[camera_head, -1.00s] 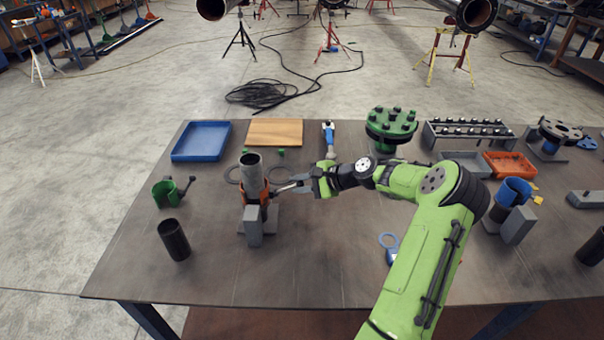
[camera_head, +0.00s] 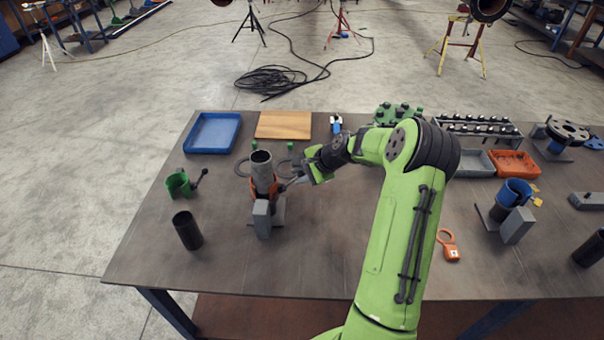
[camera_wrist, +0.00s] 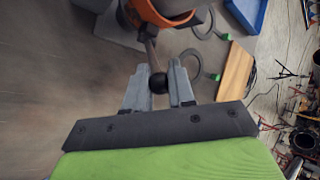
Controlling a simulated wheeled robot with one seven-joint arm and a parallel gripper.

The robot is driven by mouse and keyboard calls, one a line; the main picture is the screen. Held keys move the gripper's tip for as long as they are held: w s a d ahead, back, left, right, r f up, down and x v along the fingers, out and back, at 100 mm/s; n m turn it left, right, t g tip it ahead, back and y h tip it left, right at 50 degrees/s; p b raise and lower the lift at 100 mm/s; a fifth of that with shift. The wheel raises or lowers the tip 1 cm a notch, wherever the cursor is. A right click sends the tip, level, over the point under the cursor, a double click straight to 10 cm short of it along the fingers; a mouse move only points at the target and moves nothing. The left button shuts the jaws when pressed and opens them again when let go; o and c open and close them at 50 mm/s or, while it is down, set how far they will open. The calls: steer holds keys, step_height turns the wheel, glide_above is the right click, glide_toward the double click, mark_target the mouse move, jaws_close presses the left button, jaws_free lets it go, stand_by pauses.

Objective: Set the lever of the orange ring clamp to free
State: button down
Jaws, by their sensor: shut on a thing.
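The orange ring clamp (camera_head: 276,188) sits around an upright grey pipe (camera_head: 262,170) on a stand at the left of the table. In the wrist view, the clamp (camera_wrist: 160,12) is at the top, and its lever (camera_wrist: 151,52) points down toward my gripper (camera_wrist: 159,80). The lever ends in a black ball knob (camera_wrist: 158,84). My gripper (camera_head: 294,182) is at the right side of the clamp, with its fingers on either side of the knob, shut on it. In the head view the lever is mostly hidden by my fingers.
A green ring clamp (camera_head: 180,184) and a dark pipe piece (camera_head: 187,231) stand to the left. A blue tray (camera_head: 213,133) and a wooden board (camera_head: 284,125) lie behind. The front middle of the table is clear.

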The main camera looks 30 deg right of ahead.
steer(key=c, duration=1)
jaws_free()
steer(key=shift+a, duration=0.1)
steer(key=p+v, duration=0.1)
steer(key=v, duration=1.4)
steer(key=shift+s+r+p, duration=0.25)
steer(key=shift+s+p, duration=0.05)
steer(key=shift+p, duration=0.05)
